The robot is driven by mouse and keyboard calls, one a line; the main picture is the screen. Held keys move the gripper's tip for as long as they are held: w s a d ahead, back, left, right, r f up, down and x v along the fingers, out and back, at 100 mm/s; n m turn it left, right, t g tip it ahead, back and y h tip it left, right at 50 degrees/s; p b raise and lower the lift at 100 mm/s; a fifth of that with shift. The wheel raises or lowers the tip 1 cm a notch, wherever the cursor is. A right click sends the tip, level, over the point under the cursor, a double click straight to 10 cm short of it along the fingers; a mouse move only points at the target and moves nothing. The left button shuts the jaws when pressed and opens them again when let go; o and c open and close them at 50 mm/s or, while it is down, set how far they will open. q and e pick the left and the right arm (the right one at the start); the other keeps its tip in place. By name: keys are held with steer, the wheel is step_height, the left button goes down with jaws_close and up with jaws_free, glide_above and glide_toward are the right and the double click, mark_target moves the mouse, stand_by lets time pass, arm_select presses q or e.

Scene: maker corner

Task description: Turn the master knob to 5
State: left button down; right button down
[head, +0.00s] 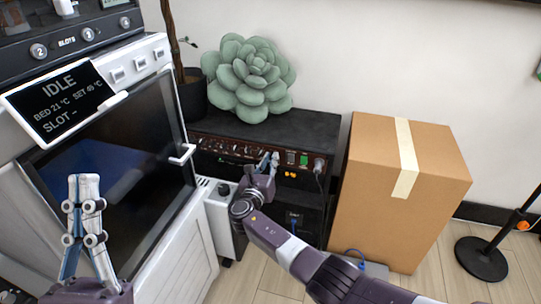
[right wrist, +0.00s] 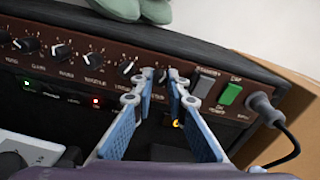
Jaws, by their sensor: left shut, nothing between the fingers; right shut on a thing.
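The amplifier (head: 310,130) is black with a dark red-brown control panel and a row of black knobs. My right gripper (head: 268,158) reaches its front panel. In the right wrist view, my right gripper (right wrist: 165,78) is shut around a small knob (right wrist: 161,76) near the right end of the row, likely the master knob. The fingers hide most of that knob, its pointer and its scale, so its setting cannot be read. My left gripper (head: 84,178) is shut and empty, pointing up in front of the machine at left.
Right of the held knob are a standby switch (right wrist: 205,82), a green lit switch (right wrist: 230,94) and a plugged cable (right wrist: 264,107). A green succulent cushion (head: 250,78) sits on the amplifier. A cardboard box (head: 375,200) stands at right, a white machine with an IDLE screen (head: 60,98) at left.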

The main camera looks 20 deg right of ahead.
arm_select(q)
steer(key=shift+w+d+f+g+y+p, duration=0.1)
steer(key=shift+w+f+g+y+p, duration=0.4)
steer(key=shift+w+f+g, duration=1.3)
steer(key=shift+w+f+g+y+p, duration=0.45)
steer(key=shift+w+f+g, duration=0.35)
steer(key=shift+f, duration=1.85)
steer(key=shift+w+d+f+g+y+p, duration=0.1)
steer(key=shift+w+f+g+y+p, duration=0.35)
steer(key=shift+w+f+g, duration=1.35)
arm_select(e)
steer(key=shift+f+n, duration=0.2)
steer(key=shift+n, duration=2.4)
arm_select(q)
steer(key=shift+s+f+t, duration=0.4)
steer(key=shift+s+f, duration=0.1)
steer(key=shift+s, duration=0.1)
arm_select(e)
steer(key=c, duration=1.9)
jaws_free()
steer(key=shift+r, duration=0.1)
steer(key=shift+s+a, duration=0.1)
steer(key=v, duration=1.1)
steer(key=shift+s+a, duration=0.3)
